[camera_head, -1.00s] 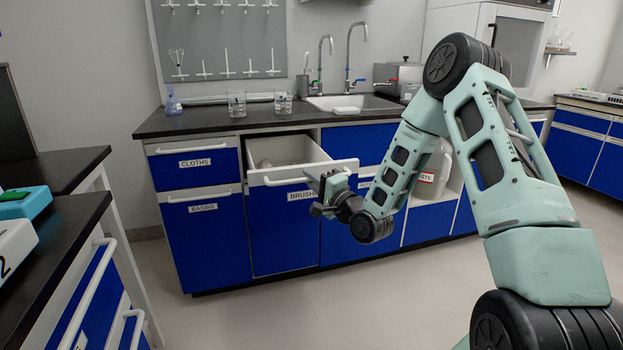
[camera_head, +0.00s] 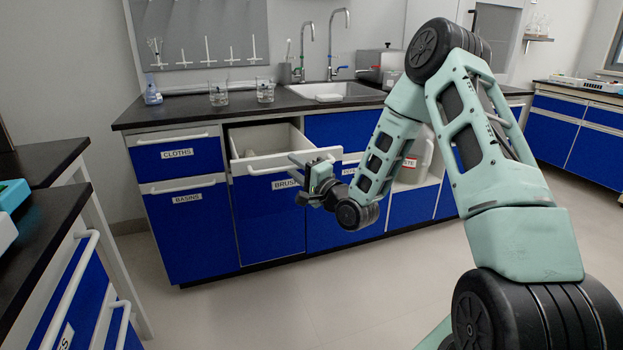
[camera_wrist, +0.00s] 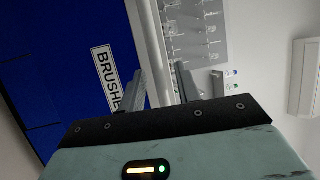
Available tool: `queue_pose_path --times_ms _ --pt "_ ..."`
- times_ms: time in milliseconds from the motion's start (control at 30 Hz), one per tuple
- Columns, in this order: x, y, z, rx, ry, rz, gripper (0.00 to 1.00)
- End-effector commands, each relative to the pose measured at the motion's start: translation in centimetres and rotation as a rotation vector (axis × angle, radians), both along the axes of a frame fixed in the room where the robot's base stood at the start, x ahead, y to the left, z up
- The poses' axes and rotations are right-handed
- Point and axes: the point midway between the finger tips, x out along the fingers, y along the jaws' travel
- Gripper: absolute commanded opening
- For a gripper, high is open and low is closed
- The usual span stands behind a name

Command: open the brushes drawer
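The brushes drawer (camera_head: 262,190) has a blue front with a white top strip and a "BRUSHES" label, and it stands pulled out with its inside showing from above. Its white bar handle (camera_head: 267,170) runs along the top of the front. My gripper (camera_head: 300,166) is at the right part of that handle. In the wrist view the two fingers of my gripper (camera_wrist: 162,88) are apart, with a white strip of the drawer (camera_wrist: 156,50) showing between them. Part of the label (camera_wrist: 106,75) shows left of the fingers. Finger contact with the handle cannot be made out.
The cloths drawer (camera_head: 179,154) and the basins door (camera_head: 187,222) are shut at the left. The counter (camera_head: 190,112) above carries beakers and a sink (camera_head: 340,92). A black-topped bench (camera_head: 60,215) stands at the near left. The floor (camera_head: 300,300) in front is clear.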

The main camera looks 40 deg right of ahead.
Motion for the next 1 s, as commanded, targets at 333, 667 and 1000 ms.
queue_pose_path --times_ms 333,667,1000 --pt "-6.5 -0.9 -1.3 0.003 0.006 -0.003 0.33" --pt "-14.1 -1.8 -2.4 0.005 0.008 -0.005 0.33" --pt "-16.4 -2.0 -2.7 0.001 0.002 -0.002 0.33"
